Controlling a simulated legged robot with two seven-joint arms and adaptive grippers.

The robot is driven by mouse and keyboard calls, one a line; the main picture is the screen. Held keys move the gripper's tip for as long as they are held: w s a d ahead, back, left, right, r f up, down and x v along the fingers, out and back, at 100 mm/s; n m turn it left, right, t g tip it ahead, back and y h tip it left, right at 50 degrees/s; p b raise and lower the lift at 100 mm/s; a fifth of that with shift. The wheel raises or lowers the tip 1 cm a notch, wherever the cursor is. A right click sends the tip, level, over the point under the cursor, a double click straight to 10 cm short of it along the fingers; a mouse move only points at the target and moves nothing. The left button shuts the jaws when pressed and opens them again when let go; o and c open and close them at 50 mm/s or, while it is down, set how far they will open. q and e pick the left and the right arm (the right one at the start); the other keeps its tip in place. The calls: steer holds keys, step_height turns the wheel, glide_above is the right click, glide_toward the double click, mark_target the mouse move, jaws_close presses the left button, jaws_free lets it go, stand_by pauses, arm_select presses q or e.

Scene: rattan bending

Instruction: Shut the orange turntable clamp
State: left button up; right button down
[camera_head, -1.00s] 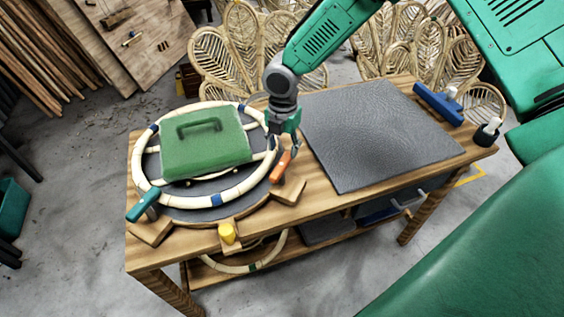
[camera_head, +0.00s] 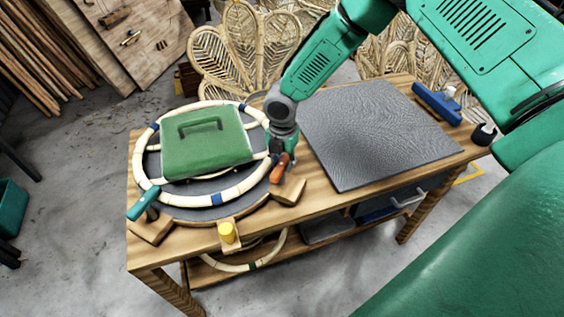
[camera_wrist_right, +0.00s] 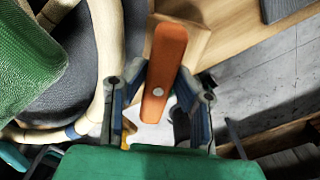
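The orange clamp's handle (camera_head: 279,170) stands at the right edge of the turntable (camera_head: 190,213), above a wooden block. My right gripper (camera_head: 284,146) is directly at this handle from above and behind. In the right wrist view the orange handle (camera_wrist_right: 165,65) lies between my two fingers, which are spread on either side of it. The right fingertips look very close to the handle; contact is hard to tell. In the head view the handle partly hides the fingers. My left gripper is not in view.
A green block with a handle (camera_head: 205,145) sits inside the rattan ring (camera_head: 143,178) on the turntable. A teal clamp (camera_head: 143,204) is at the left and a yellow knob (camera_head: 227,232) at the front. A grey mat (camera_head: 375,130) covers the table's right side.

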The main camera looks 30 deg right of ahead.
steer(key=shift+a+r, duration=0.15)
steer(key=shift+a, duration=0.1)
